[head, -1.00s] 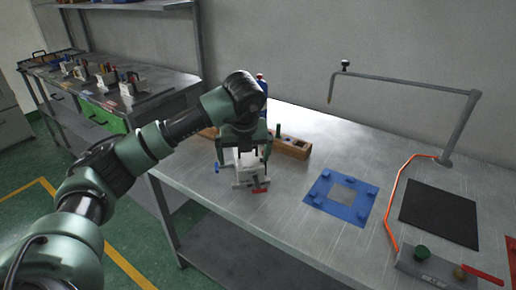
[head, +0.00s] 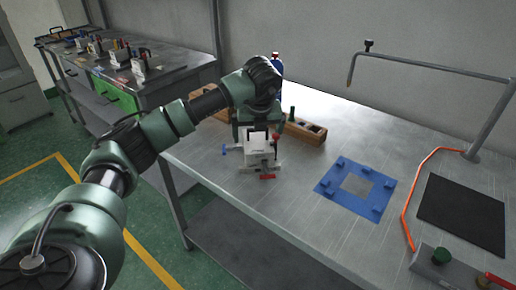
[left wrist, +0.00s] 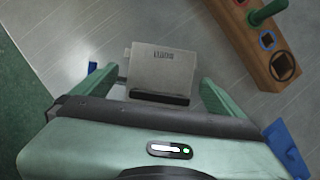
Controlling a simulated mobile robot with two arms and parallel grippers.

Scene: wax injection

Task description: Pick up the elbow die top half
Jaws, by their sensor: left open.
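The elbow die (head: 260,153) is a pale grey block standing upright near the left front edge of the steel table, with a dark handle on top and blue and red clamp handles at its base. Its top half (left wrist: 163,66) shows from above in the left wrist view, with small lettering and a dark bar. My left gripper (head: 257,130) is open above and just behind the die. In the left wrist view its two fingers (left wrist: 157,84) stand on either side of the top half, with gaps visible. My right gripper is out of view.
A wooden block (head: 304,132) with holes and a green peg stands just behind the die. A blue frame fixture (head: 355,188) lies to the right, with a black mat (head: 462,212) beyond it. Bare table lies between die and fixture. A side bench (head: 130,75) holds other dies.

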